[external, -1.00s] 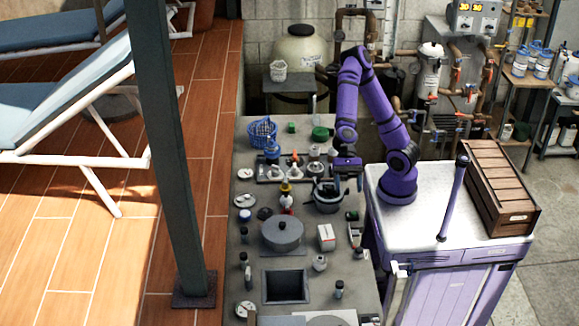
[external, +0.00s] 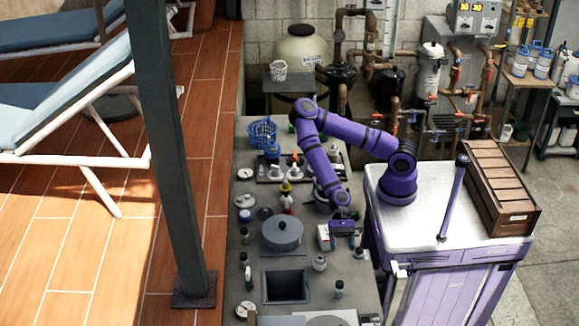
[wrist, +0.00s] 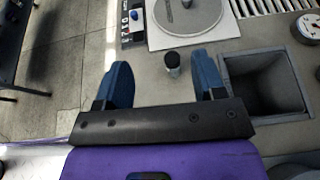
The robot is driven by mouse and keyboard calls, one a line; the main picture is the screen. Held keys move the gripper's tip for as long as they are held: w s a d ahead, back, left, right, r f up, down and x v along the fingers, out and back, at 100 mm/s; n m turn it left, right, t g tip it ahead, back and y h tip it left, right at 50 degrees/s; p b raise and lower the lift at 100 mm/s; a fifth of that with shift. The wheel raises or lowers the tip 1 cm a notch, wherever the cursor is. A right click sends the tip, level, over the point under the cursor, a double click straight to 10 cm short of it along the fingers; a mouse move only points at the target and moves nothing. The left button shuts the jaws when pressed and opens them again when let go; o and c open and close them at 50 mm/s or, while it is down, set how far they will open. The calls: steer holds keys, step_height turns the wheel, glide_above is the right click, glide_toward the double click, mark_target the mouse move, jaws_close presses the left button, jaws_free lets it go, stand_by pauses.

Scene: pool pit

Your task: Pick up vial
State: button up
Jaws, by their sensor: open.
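A small dark-capped vial (wrist: 172,60) stands upright on the grey counter in the wrist view, beside the square sink opening. It appears ahead of the gap between my blue fingers, apart from them. It also shows in the external view (external: 339,289), right of the sink. My gripper (wrist: 160,78) is open and empty, pointing down at the counter. In the external view my gripper (external: 346,238) hangs over the counter's right side, farther back than the vial; its fingers are hard to make out there.
The sink opening (external: 286,286) lies left of the vial. A grey lidded pot (external: 282,233), a white box (external: 323,237) and a small jar (external: 320,263) stand nearby. A round plate on a white base (wrist: 190,12) lies beyond the vial. Bare counter surrounds the vial.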

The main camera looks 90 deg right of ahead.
glide_toward(340, 282)
steer(key=a+f, duration=0.1)
steer(key=x, duration=0.5)
steer(key=shift+s+a+f, duration=0.3)
steer(key=shift+w+x, duration=0.2)
steer(key=shift+x, duration=1.15)
steer(key=shift+w+x, duration=0.2)
steer(key=shift+x, duration=1.15)
steer(key=shift+r, duration=0.1)
steer(key=c, duration=1)
